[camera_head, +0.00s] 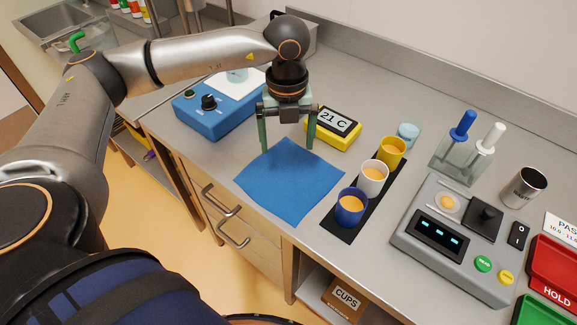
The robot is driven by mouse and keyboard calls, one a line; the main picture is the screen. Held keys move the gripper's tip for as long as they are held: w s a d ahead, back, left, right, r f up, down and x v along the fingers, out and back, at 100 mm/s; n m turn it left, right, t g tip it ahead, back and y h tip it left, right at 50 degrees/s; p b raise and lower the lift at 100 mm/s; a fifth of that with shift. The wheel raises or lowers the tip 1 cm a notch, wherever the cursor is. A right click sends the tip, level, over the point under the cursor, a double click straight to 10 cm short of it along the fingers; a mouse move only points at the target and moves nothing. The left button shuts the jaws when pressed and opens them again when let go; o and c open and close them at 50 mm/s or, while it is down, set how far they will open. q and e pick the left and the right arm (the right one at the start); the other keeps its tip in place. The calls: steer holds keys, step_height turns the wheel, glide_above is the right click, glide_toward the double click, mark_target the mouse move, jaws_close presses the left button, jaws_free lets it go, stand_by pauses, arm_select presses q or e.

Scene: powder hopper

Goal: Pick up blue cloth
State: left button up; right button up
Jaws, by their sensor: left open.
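The blue cloth (290,184) lies spread flat on the steel counter, near its front edge, in the head view. My left gripper (287,148) points down at the cloth's back edge. Its two green fingers are wide apart, with nothing between them. The left fingertip is close to the cloth's left back edge, and I cannot tell whether it touches. My right gripper does not show.
Right of the cloth, a black mat (338,222) bears blue, white and yellow cups. A yellow thermometer box (333,128) and a blue device (205,112) stand behind. A grey scale (450,248) is further right. The counter's front edge is close to the cloth.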

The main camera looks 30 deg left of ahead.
mark_target(287, 178)
arm_select(q)
step_height(287, 178, down, 10)
steer(key=b, duration=0.6)
steer(key=shift+r, duration=0.2)
steer(key=shift+c, duration=0.5)
steer(key=shift+s, duration=0.1)
steer(key=c, duration=1.3)
steer(key=shift+r, duration=0.2)
jaws_close()
step_height(287, 178, up, 12)
steer(key=p, duration=0.8)
steer(key=shift+f, duration=0.1)
steer(key=shift+d, duration=0.1)
